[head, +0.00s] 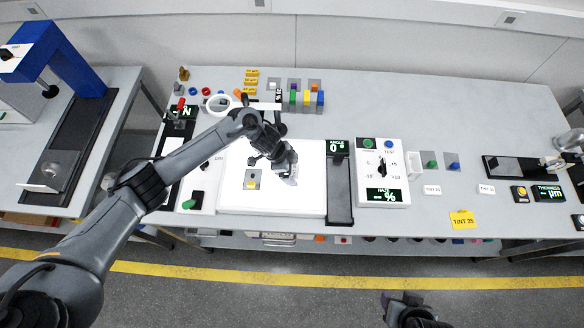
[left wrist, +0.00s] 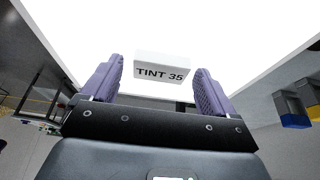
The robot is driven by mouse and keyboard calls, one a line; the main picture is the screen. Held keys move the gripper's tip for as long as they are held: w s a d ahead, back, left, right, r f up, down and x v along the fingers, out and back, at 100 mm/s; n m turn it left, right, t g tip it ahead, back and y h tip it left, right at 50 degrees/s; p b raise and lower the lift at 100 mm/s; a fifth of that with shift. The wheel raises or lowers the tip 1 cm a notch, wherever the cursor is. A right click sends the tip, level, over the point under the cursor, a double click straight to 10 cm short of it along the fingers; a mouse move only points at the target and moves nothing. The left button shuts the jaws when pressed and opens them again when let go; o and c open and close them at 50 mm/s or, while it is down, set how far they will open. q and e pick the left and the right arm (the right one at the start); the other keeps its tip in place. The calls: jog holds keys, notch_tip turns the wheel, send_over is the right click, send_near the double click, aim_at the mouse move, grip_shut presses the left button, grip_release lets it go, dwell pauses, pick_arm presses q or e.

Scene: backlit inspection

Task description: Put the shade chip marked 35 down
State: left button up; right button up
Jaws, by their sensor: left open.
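The white shade chip marked TINT 35 (left wrist: 162,68) shows in the left wrist view, between the two purple finger pads. My left gripper (head: 288,172) is open, with a gap on each side of the chip. In the head view it is low over the right part of the bright white light panel (head: 290,204), and it largely hides the chip there. I cannot tell whether the chip's underside touches the panel. My right gripper (head: 404,298) shows only in part at the bottom edge, and its fingers are unclear.
A grey plate with a yellow block (head: 252,181) lies on the panel, left of my gripper. A haze meter (head: 383,171) stands to the right, past a dark track (head: 339,190). Coloured blocks (head: 307,97) stand behind. A yellow tint card (head: 462,220) lies at the front right.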

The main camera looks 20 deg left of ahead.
pick_arm(q)
jog(key=shift+r, duration=0.15)
jog(key=shift+a+r, duration=0.1)
jog(key=shift+r, duration=0.1)
jog(key=p+v, duration=0.1)
jog(key=v, duration=1)
jog(key=s+d+n+t, duration=0.1)
jog(key=s+d+t, duration=0.2)
jog(key=d, duration=0.4)
jog(key=s+d+n+t, duration=0.1)
jog(key=s+d+t, duration=0.15)
jog(key=d, duration=0.35)
jog(key=s+a+n+g+y, duration=0.1)
jog(key=s+a+n, duration=0.4)
jog(key=s, duration=0.5)
jog(key=s+a+n+g+y, duration=0.2)
jog(key=s+a+n+y, duration=0.1)
jog(key=s+a, duration=0.5)
jog(key=shift+s+a+n, duration=0.4)
jog(key=shift+s+n, duration=0.5)
jog(key=shift+s, duration=0.05)
jog(key=shift+r+g, duration=0.1)
jog(key=shift+g, duration=0.15)
